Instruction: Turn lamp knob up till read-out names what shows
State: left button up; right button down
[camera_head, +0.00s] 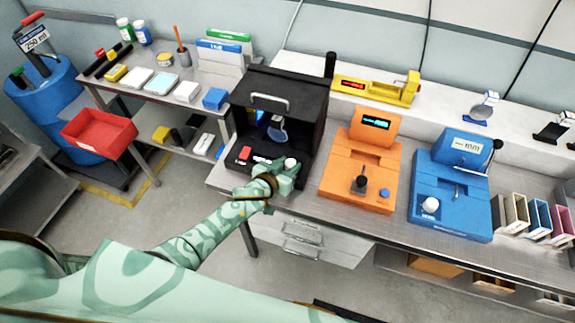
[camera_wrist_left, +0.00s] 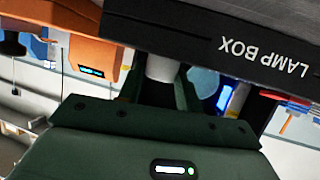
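The black lamp box (camera_head: 290,95) stands on the bench at centre, its front open, with a round lens on a stand (camera_head: 277,131) inside and a blue glow behind it. Its front ledge carries a red button (camera_head: 245,153), a small lit strip (camera_head: 262,160) too small to read, and the white lamp knob (camera_head: 291,162). My left gripper (camera_head: 284,172) is at the knob. In the left wrist view the white knob (camera_wrist_left: 162,66) sits between the two dark fingers, which close in on both sides. The lettering LAMP BOX shows upside down there. My right gripper is out of view.
An orange device (camera_head: 350,170) with a lit display stands right of the box, then a blue device (camera_head: 455,200) with a white knob. A yellow instrument (camera_head: 375,91) lies on the shelf behind. A side table (camera_head: 185,72) with small items and a red bin (camera_head: 98,135) are left.

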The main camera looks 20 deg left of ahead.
pick_arm(q)
jog(key=c, duration=0.4)
jog(key=shift+a, duration=0.1)
jog(key=shift+w+a+r+m+g+h+p, duration=0.1)
jog(key=shift+m+g+h+p, duration=0.2)
jog(key=shift+m+h, duration=0.15)
jog(key=shift+a+m+g+h+p, duration=0.1)
jog(key=shift+m+g+h+p, duration=0.15)
jog(key=shift+m+h, duration=0.6)
jog(key=shift+m, duration=0.1)
jog(key=shift+w+a+m+g+h, duration=0.15)
jog(key=shift+m+g+h, duration=0.5)
jog(key=shift+m+h, duration=0.15)
jog(key=shift+f+m+g+h+b, duration=0.25)
jog(key=shift+m+g+h+b, duration=0.45)
jog(key=shift+m+h+b, duration=0.15)
jog(key=shift+w+a+f+m+g+h+b, duration=0.1)
jog(key=shift+m+g+h+b, duration=0.5)
jog(key=shift+m+b, duration=0.15)
jog(key=shift+r+m+g+h+b, duration=0.2)
jog(key=shift+m+g+h+b, duration=0.45)
jog(key=shift+m+g+b, duration=0.7)
